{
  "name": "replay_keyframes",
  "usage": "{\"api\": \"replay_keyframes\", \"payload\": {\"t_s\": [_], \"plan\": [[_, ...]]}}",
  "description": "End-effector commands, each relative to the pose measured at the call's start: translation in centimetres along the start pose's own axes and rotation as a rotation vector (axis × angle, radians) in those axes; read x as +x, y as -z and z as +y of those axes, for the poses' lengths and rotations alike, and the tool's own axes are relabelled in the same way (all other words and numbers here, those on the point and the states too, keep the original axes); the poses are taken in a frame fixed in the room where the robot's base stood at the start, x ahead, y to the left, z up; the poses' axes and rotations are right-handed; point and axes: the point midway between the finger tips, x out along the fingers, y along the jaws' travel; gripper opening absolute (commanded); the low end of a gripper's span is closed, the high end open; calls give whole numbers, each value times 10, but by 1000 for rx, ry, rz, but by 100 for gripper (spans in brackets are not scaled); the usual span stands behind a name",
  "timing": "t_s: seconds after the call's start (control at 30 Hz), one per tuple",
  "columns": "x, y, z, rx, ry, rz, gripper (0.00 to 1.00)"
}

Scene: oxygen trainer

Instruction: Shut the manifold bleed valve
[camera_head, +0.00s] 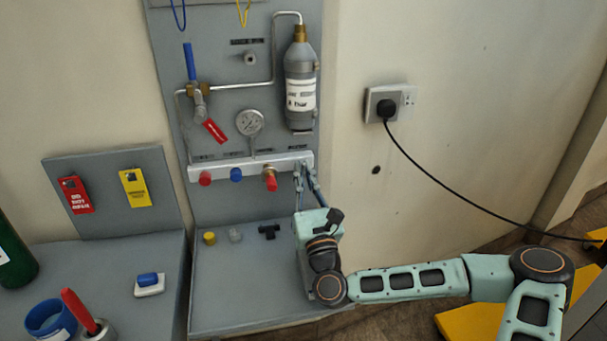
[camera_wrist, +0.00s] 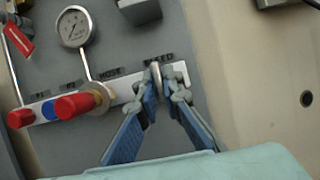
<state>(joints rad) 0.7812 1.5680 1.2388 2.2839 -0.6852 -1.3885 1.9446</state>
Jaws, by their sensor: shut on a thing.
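The manifold (camera_head: 222,172) is a pale horizontal bar on the grey upright panel. It carries red and blue knobs, with the larger red knob (camera_wrist: 76,105) on a brass fitting. The bleed valve (camera_wrist: 156,71) is at the bar's right end, under a label reading BLEED. Only a thin metallic part of it shows between my fingers, so its setting cannot be told. My gripper (camera_wrist: 162,88) is shut on this part, one blue-and-grey finger on each side. In the head view, my gripper (camera_head: 303,170) reaches up to the bar's right end and hides the valve.
A pressure gauge (camera_head: 249,122) stands above the bar, and a grey cylinder (camera_head: 300,86) hangs above its right end. A black fitting (camera_head: 268,231) lies on the bench left of my wrist. A plugged-in black cable (camera_head: 440,182) crosses the wall at right.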

Motion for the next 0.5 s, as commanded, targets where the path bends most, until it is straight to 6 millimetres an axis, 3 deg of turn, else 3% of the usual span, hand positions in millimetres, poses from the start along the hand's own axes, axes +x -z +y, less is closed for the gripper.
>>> {"api": "replay_keyframes", "payload": {"t_s": [0.27,0.3,0.4,0.5], "plan": [[1,-2,-1,0,3,-4,0],[1,-2,-1,0,3,-4,11],[1,-2,-1,0,2,-3,22],[1,-1,-1,0,1,-2,25]]}}
